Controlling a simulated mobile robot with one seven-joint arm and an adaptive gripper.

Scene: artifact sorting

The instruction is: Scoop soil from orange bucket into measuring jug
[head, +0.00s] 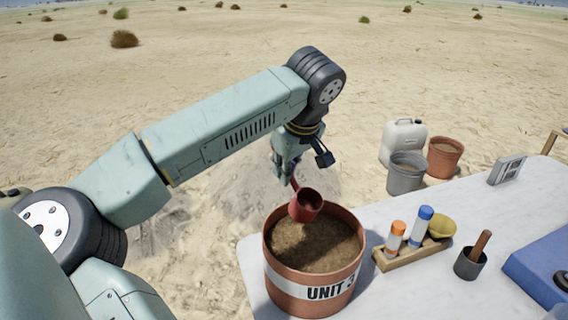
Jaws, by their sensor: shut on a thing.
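An orange bucket (283,290) with a white band marked "UNIT 3" stands at the left corner of the pale table, with brown soil (318,246) inside. My gripper (290,176) is above and just behind the bucket's back rim. It is shut on the handle of a dark red scoop (306,206). The scoop's cup hangs over the back part of the bucket, above the soil, and looks tilted. I cannot tell whether the cup holds soil. No measuring jug can be made out in this view.
A wooden rack (414,253) with capped tubes and a yellow bowl (441,227) stands right of the bucket. A mortar with pestle (470,262) and a blue case (545,270) are farther right. A grey bucket (406,175) stands beyond the table (375,300).

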